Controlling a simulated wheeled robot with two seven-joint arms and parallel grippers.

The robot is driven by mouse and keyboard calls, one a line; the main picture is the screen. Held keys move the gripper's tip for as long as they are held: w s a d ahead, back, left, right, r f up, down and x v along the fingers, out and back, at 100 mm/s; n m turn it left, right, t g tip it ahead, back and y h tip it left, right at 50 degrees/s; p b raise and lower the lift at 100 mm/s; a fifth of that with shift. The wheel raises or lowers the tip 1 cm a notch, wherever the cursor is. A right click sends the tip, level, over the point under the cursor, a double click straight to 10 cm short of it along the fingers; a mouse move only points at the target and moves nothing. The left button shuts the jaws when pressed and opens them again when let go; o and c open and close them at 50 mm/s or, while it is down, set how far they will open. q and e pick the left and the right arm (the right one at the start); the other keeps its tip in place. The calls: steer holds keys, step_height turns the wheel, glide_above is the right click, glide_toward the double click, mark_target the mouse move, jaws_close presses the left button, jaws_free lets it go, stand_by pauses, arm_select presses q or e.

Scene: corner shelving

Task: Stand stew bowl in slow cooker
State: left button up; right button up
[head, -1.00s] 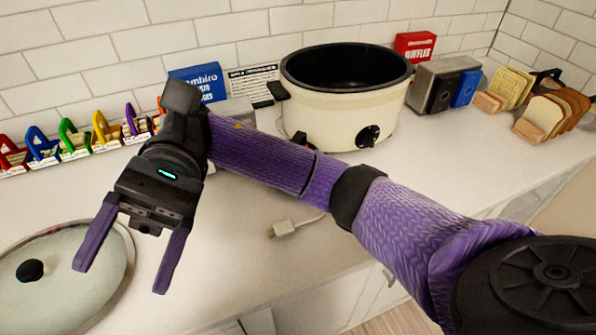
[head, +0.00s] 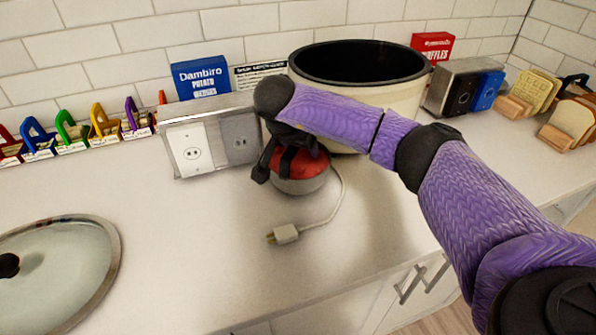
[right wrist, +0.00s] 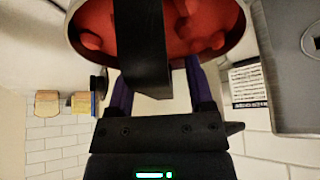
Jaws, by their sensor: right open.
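The stew bowl (head: 298,181), grey with red stew and a dark strap-like handle, stands on the counter in front of the slow cooker. It fills the top of the right wrist view (right wrist: 205,28). My right gripper (right wrist: 160,84) is open at the bowl, a purple finger on either side of the black handle in that view. The fingertips are hidden behind the handle and bowl, and contact cannot be told. The slow cooker (head: 385,98), cream with a black inside, is uncovered behind my right forearm, which hides part of its front. My left gripper is out of view.
A socket box (head: 203,140) stands just left of the bowl. A plug (head: 284,235) and cord lie in front. A glass lid (head: 62,268) lies at the left. A toaster (head: 450,85) and bread racks stand right.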

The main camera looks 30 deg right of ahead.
steer(key=shift+w+d+f, duration=0.1)
steer(key=shift+f, duration=0.3)
steer(key=shift+r, duration=0.1)
jaws_close()
stand_by(1.0)
